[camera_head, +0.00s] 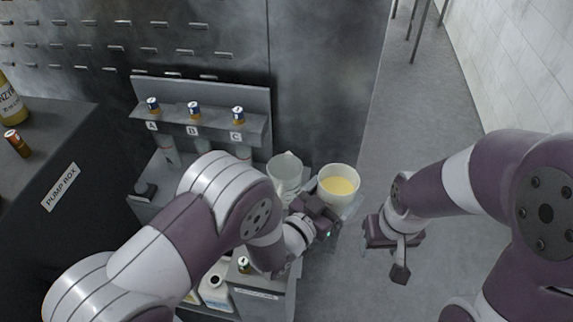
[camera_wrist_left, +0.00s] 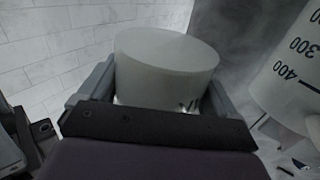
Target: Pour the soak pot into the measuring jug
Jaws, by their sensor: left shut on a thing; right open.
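The soak pot (camera_head: 337,186) is a white round pot with pale yellow liquid inside, in the head view. My left gripper (camera_head: 326,212) is shut on it from the near side. The pot looks close to upright. Its pale outer wall fills the middle of the left wrist view (camera_wrist_left: 165,70), between the fingers. The measuring jug (camera_head: 285,172) is a translucent spouted jug just left of the pot. Its graduation marks show at the right of the left wrist view (camera_wrist_left: 292,75). My right gripper (camera_head: 392,252) is open and empty, out over the floor to the right.
A shelf rack (camera_head: 200,122) with bottles marked A, B and C stands behind my left arm. The dark pump box (camera_head: 50,170) is at the left. White jugs (camera_head: 215,290) sit low below my left arm. The floor (camera_head: 400,120) at right is clear.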

